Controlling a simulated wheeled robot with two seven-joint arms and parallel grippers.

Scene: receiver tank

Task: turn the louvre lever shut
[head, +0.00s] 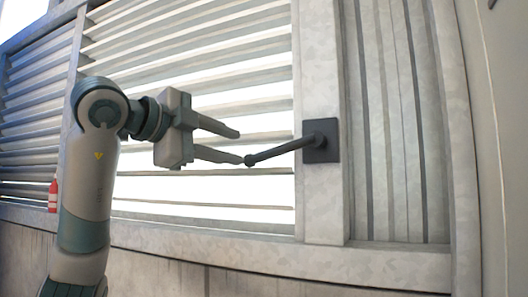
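The louvre lever (285,151) is a dark bar with a small knob at its free end. It comes out of a dark square plate (321,141) on a pale metal post and points left and slightly down. The louvre slats (200,60) behind it stand apart, with bright light between them. My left gripper (241,147) comes in from the left with its two fingers spread. The lower fingertip is at the lever's knob; I cannot tell if they touch. The upper fingertip is above and left of the knob. No thing shows between the fingers. My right gripper is not in view.
The pale post (321,215) and a ribbed metal panel (395,120) stand right of the slats. A ledge (270,250) runs below them. A small red extinguisher-like object (53,196) shows at the far left. The space in front of the panel looks clear.

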